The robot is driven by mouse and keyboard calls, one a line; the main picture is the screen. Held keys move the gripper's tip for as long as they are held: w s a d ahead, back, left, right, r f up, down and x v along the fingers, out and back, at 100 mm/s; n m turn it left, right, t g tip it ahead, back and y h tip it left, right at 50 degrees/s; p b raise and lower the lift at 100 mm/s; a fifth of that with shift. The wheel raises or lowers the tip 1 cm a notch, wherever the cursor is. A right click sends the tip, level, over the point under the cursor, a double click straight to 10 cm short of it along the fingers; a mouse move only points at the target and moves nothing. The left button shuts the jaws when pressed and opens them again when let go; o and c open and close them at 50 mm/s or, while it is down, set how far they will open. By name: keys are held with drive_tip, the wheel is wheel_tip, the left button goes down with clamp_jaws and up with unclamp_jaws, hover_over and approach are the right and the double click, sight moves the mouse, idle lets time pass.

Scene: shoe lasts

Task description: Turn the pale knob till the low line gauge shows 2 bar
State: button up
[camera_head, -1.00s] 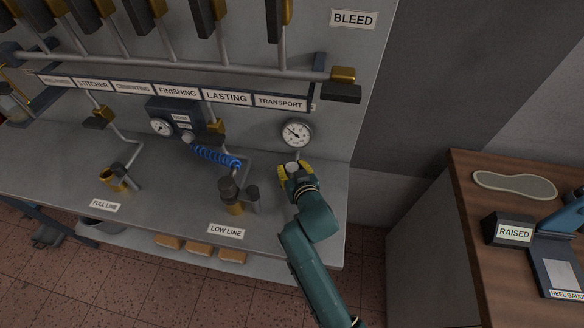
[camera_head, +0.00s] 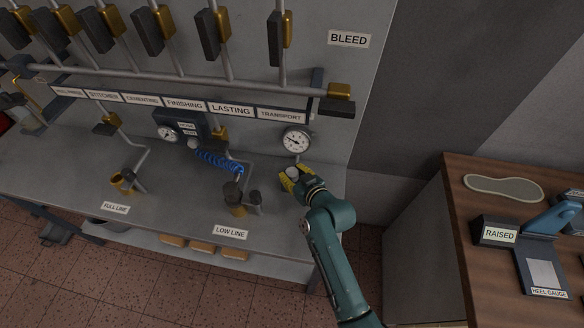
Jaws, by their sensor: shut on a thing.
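My gripper (camera_head: 296,181), with yellow fingers, is shut on the pale knob (camera_head: 293,173) at the right end of the grey bench. Only the pale top of the knob shows between the fingers. A round white gauge (camera_head: 296,140) stands just above and behind the knob, on the panel. Its dark needle points to the upper left, but its numbers are too small to read. The "LOW LINE" label (camera_head: 231,232) lies on the bench's front edge, left of my gripper.
A dark and brass fitting (camera_head: 236,198) stands left of my gripper, with a blue coiled hose (camera_head: 218,161) behind it. A second gauge (camera_head: 168,134) sits on a dark box further left. A wooden table (camera_head: 462,210) with a "RAISED" block stands at the right.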

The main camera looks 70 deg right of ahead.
drive_tip(key=n+y+b, duration=0.1)
drive_tip(key=n+t+b, duration=0.1)
drive_tip(key=b, duration=0.1)
drive_tip(key=shift+d+f+y+b, duration=0.1)
drive_tip(key=shift+f+y+b, duration=0.2)
drive_tip(key=shift+f+y, duration=0.1)
drive_tip(key=n+t+y+b, duration=0.1)
drive_tip(key=n+y+b, duration=0.1)
drive_tip(key=b, duration=0.1)
drive_tip(key=shift+r, duration=0.2)
drive_tip(key=shift+r+y, duration=0.1)
drive_tip(key=shift+y, duration=0.3)
drive_tip(key=o, duration=1.2)
drive_tip(key=shift+r, duration=0.1)
drive_tip(key=v, duration=1.2)
